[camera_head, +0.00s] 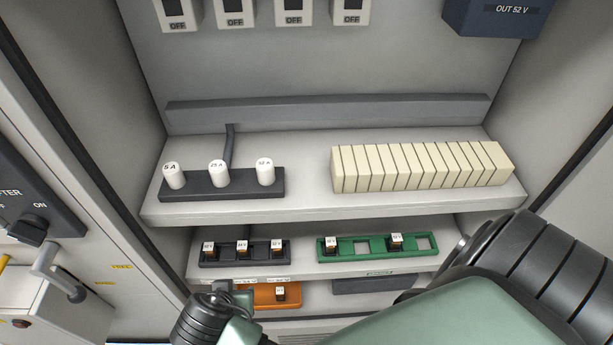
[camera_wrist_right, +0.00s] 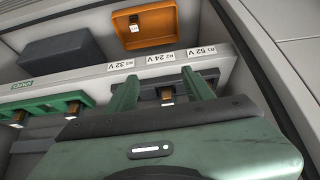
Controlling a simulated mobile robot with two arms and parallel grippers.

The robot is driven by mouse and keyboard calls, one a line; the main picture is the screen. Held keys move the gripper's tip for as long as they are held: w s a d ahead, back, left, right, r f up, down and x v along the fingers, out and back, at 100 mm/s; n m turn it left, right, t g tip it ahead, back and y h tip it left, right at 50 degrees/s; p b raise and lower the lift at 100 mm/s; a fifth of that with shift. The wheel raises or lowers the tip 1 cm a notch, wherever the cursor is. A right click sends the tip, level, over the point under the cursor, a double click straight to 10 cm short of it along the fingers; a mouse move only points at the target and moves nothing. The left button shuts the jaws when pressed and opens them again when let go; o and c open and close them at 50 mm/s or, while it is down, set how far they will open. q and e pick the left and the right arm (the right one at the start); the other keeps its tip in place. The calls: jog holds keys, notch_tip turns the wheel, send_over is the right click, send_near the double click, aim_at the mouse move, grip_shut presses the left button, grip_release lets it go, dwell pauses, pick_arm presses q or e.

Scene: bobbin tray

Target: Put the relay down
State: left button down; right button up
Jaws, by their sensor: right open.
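My right gripper (camera_wrist_right: 160,88) is open, its two green fingers apart in the right wrist view. Between them a small brown-and-white relay (camera_wrist_right: 167,96) sits in the dark socket row, by the 24 V label (camera_wrist_right: 160,58); I cannot tell whether a finger touches it. In the head view the dark row (camera_head: 221,263) holds three relays, with the middle relay (camera_head: 243,246) upright. The right gripper there (camera_head: 234,291) is low in front of the row, mostly cut off or covered by its wrist. My left gripper is not in view.
A green tray (camera_head: 371,257) to the right holds two relays and has two empty places. An orange bin (camera_head: 262,300) with one relay and a dark box (camera_head: 372,285) sit below. White cylinders (camera_head: 218,173) and a cream block row (camera_head: 420,166) stand on the shelf above.

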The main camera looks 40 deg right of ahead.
jog(key=s+d+f+n+g+y, duration=0.1)
jog(key=s+d+f+n, duration=0.2)
jog(key=f, duration=0.9)
jog(key=s+f+n+g+y, duration=0.1)
jog(key=s+f+n, duration=0.3)
jog(key=f, duration=0.8)
jog(key=s+d+f, duration=0.4)
jog(key=s+f, duration=0.2)
jog(key=s, duration=0.2)
jog(key=s+d+f+n+g+y, duration=0.1)
jog(key=s+d+f, duration=0.4)
jog(key=s, duration=0.3)
jog(key=s+d+f+n+g+b, duration=0.1)
jog(key=s+d+f, duration=0.3)
jog(key=s+f, duration=0.3)
jog(key=shift+s+d, duration=0.4)
jog(key=shift+s, duration=0.15)
